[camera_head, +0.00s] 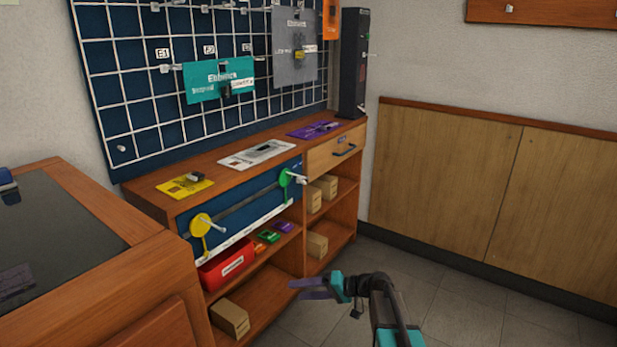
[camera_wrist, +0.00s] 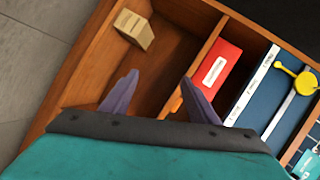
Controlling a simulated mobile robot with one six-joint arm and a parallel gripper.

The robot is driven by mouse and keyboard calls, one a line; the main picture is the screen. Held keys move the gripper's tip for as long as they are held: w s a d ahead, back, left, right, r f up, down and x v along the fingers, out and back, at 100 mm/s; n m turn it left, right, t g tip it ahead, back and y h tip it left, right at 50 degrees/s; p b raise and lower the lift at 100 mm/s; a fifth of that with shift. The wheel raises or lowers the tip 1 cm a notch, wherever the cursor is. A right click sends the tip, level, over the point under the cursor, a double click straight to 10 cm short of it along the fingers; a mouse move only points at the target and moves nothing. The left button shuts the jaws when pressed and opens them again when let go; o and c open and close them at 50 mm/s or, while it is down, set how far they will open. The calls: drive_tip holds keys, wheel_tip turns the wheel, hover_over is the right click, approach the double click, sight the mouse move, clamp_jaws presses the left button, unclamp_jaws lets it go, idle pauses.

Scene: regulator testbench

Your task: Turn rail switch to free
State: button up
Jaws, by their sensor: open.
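A blue panel (camera_head: 255,214) on the front of the wooden workbench carries a slanting grey rail. A yellow round knob with a lever (camera_head: 201,224) is at its left end and a green one (camera_head: 285,179) at its right end. I cannot read the labels, so I cannot tell which is the rail switch or how it is set. My gripper (camera_head: 296,289) is open and empty, low in front of the bench and apart from the panel. In the wrist view my purple fingers (camera_wrist: 160,79) point toward the lower shelf, with the yellow knob (camera_wrist: 306,83) at far right.
A red box (camera_head: 228,264) stands on the shelf under the panel, with a cardboard box (camera_head: 230,318) below. More cardboard boxes (camera_head: 317,244) fill the right shelves. A wooden cabinet (camera_head: 150,290) borders the left. Floor (camera_head: 460,300) is clear on the right.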

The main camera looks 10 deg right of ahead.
drive_tip(key=w+d+r+t+p, duration=0.1)
drive_tip(key=w+d+r+t, duration=0.1)
drive_tip(key=w+d+r, duration=0.4)
drive_tip(key=w+d+r+t+p, duration=0.2)
drive_tip(key=w+r, duration=0.1)
drive_tip(key=r, duration=0.5)
drive_tip(key=n+t+p, duration=0.1)
drive_tip(key=t, duration=0.2)
approach(304, 182)
drive_tip(key=v, duration=0.6)
drive_tip(key=shift+w+a+r, duration=0.1)
drive_tip(key=shift+r, duration=0.15)
drive_tip(key=shift+a, duration=0.1)
drive_tip(key=b+x, duration=0.1)
drive_tip(key=x, duration=0.3)
drive_tip(key=b+x, duration=0.1)
drive_tip(key=x, duration=0.3)
drive_tip(key=b+x, duration=0.1)
drive_tip(key=x, duration=0.3)
drive_tip(key=shift+w+f, duration=0.15)
drive_tip(key=shift+f, duration=0.1)
drive_tip(key=shift+x, duration=0.8)
drive_tip(key=shift+r, duration=0.1)
drive_tip(key=shift+c, duration=0.5)
